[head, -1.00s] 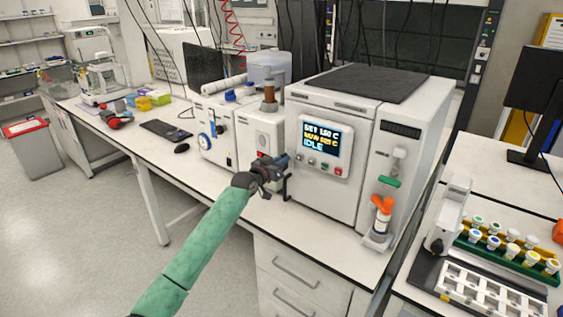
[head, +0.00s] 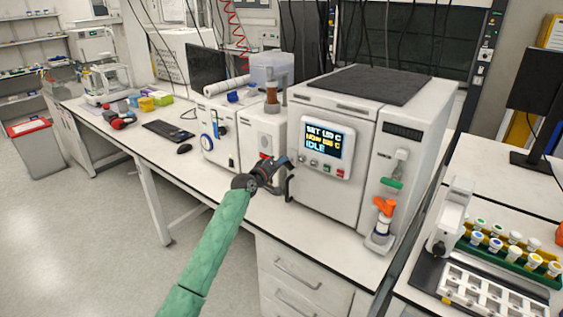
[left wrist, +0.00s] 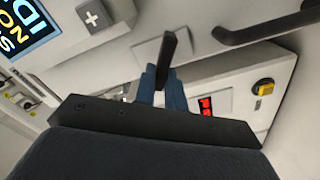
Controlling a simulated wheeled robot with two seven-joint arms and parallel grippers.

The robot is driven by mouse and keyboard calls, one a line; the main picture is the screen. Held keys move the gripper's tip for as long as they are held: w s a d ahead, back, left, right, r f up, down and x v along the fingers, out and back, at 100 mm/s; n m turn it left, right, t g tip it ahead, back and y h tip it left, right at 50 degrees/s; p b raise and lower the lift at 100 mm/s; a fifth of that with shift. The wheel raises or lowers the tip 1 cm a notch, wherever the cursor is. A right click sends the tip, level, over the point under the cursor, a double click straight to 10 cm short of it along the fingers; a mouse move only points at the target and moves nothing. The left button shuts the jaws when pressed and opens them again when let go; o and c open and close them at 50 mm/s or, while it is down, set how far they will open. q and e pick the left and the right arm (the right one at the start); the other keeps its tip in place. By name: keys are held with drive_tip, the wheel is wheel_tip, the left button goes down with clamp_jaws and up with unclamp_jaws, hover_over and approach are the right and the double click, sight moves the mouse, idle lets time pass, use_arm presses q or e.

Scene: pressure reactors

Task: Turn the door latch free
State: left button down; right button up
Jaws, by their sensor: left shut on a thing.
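The white pressure reactor (head: 330,193) stands on the bench with its front door shut and a lit display (head: 323,141) reading IDLE. My left gripper (head: 282,163) is at the left edge of the door, below and left of the display. In the left wrist view its blue fingers (left wrist: 163,88) are shut on the black door latch (left wrist: 168,52), a short bar sticking out between them. The latch is hidden by the gripper in the head view. A black door handle (left wrist: 262,29) is beside the latch; it also shows just below the gripper (head: 290,186). My right gripper is out of view.
A smaller white unit (head: 261,138) stands close to the left of the gripper. A rack of capped vials (head: 510,250) is on the right bench. The bench front left of the gripper is clear.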

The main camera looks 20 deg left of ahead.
use_arm(q)
drive_tip(key=n, duration=0.1)
drive_tip(key=n+p, duration=0.1)
drive_tip(key=n, duration=0.2)
drive_tip(key=shift+a+f+n, duration=0.15)
drive_tip(key=shift+f+n, duration=0.15)
drive_tip(key=shift+n, duration=0.1)
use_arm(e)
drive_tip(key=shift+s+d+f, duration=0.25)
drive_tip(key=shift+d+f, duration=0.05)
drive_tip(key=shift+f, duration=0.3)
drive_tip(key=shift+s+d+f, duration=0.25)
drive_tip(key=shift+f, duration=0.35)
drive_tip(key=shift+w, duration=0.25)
